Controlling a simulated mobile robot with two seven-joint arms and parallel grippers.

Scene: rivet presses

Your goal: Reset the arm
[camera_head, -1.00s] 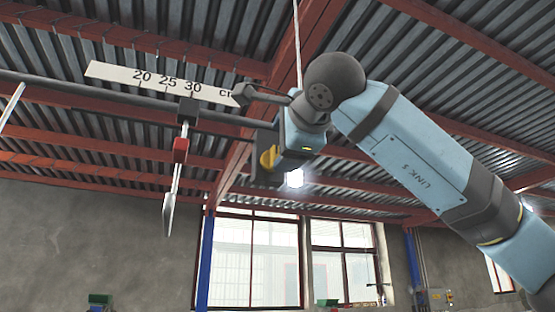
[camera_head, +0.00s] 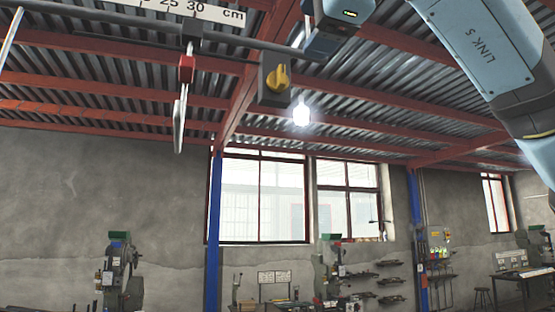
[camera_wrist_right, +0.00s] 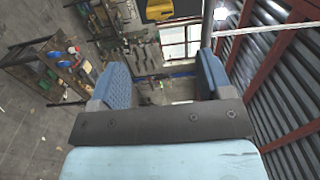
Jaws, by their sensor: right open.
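My right arm comes in from the upper right in the head view, with its pale blue link at the right edge. Its wrist end is at the top, partly cut off by the frame, and the fingers barely show there. In the right wrist view my right gripper (camera_wrist_right: 164,82) has its two blue-padded fingers wide apart with nothing between them. A yellow rotary knob (camera_head: 278,78) on a dark box (camera_head: 265,90) hangs just below the wrist in the head view, apart from it. The yellow knob plate also shows in the right wrist view (camera_wrist_right: 160,9). My left gripper is not seen.
A dark rail (camera_head: 120,28) with a centimetre scale (camera_head: 170,7) and a red slider (camera_head: 186,68) crosses the upper left. Green-topped presses (camera_head: 120,272) stand by the far wall. A blue post (camera_head: 214,200) stands beside the windows. The middle air is clear.

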